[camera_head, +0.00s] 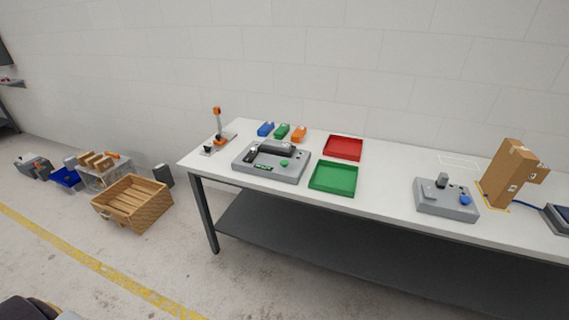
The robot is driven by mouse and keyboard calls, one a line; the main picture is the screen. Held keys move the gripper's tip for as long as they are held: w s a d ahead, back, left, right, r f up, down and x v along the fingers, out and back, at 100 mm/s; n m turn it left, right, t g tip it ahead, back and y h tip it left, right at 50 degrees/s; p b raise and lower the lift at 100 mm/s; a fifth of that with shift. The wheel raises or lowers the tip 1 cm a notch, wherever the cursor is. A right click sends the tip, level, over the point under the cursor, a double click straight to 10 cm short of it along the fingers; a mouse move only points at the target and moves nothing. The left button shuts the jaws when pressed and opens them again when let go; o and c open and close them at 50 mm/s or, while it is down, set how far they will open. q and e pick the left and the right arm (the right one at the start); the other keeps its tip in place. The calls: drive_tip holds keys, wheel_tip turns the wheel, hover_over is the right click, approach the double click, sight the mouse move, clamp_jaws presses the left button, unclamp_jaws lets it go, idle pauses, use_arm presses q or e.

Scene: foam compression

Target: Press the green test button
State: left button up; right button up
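The green test button (285,163) is a small round knob on top of a grey test device (292,176) near the left end of the white table. A black block (272,151) sits on the device behind the button, and a small green display (263,168) shows on its front left. Neither of my grippers is in view. Nothing touches the button.
A green tray (348,189) and a red tray (358,156) lie right of the device on the table (390,184). The floor before the table is clear.

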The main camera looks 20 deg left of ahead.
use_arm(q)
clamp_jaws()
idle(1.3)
